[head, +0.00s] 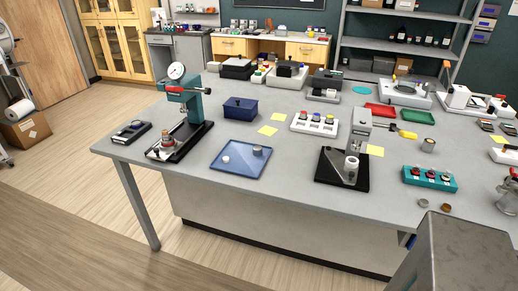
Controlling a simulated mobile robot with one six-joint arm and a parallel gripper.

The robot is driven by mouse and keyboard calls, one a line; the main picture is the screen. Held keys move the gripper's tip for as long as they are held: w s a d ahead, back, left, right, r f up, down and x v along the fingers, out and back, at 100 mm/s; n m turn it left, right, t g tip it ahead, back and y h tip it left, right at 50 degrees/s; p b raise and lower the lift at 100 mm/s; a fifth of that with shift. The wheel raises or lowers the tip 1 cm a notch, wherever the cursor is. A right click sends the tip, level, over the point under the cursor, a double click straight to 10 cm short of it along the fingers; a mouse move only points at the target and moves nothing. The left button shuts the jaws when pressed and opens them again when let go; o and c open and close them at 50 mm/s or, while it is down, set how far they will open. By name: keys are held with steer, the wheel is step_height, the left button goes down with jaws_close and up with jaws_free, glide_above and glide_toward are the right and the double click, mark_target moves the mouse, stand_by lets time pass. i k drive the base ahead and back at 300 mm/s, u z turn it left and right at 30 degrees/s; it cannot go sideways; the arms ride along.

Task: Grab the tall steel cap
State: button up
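A small grey steel-looking cylinder (257,150) stands upright on the blue tray (233,171), near its back right. It is the taller of two caps there and looks like the tall steel cap. A shorter, paler cap (226,159) sits to its left on the same tray. Both are small in the picture, so fine detail cannot be made out. My gripper is not in view.
A teal press (191,97) on a black base stands left of the tray. A grey stand (360,125) on a black base is to the right. A dark blue bin (240,108) is behind. The grey tabletop in front of the tray is clear.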

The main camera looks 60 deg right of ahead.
mark_target(257, 150)
steer(key=u, duration=0.1)
steer(key=i, duration=1)
steer(key=z, duration=0.05)
